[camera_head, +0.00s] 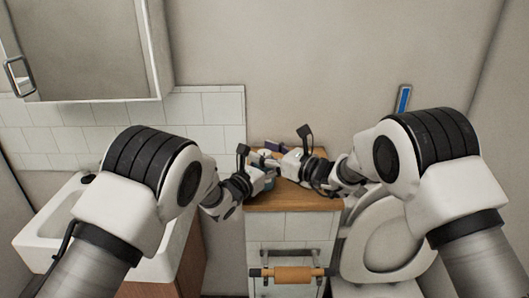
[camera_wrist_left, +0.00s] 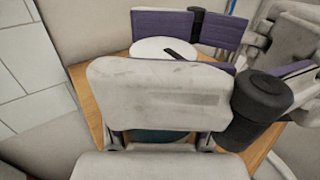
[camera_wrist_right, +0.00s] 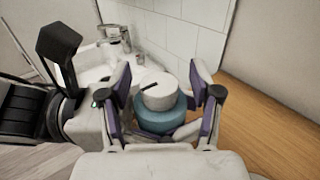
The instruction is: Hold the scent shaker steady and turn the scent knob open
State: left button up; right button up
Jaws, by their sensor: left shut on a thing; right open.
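The scent shaker's round teal body (camera_wrist_right: 165,119) stands on the wooden counter in the right wrist view. Its white knob (camera_wrist_right: 160,98) sits on top with a dark slot-like mark. The knob also shows in the left wrist view (camera_wrist_left: 162,48). My right gripper (camera_wrist_right: 162,76) is open, its purple-padded fingers on both sides of the knob with gaps visible. My left gripper (camera_head: 264,174) is shut on the shaker's body, low at its side. In the left wrist view a white gripper part hides most of the teal body. In the head view both grippers largely cover the shaker.
The wooden counter top (camera_head: 290,202) is narrow and backs onto a wall. A white sink (camera_head: 38,238) is at the left, and a toilet (camera_head: 385,243) is at the right. A towel bar with an orange roll (camera_head: 293,275) hangs on the cabinet front. Counter right of the shaker is clear in the right wrist view.

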jog(key=shift+c, duration=0.3)
jog(key=c, duration=1.1)
jog(key=shift+g, duration=0.3)
jog(key=n+g+y, duration=0.1)
jog(key=n+g, duration=0.1)
jog(key=n+g+y, duration=0.1)
jog(key=g, duration=0.1)
jog(key=shift+w+n+g+y, duration=0.1)
jog(key=shift+n+g+y, duration=0.2)
jog(key=shift+n+g, duration=0.5)
jog(key=shift+g, duration=0.2)
jog(key=o, duration=1.2)
jog(key=shift+c, duration=0.2)
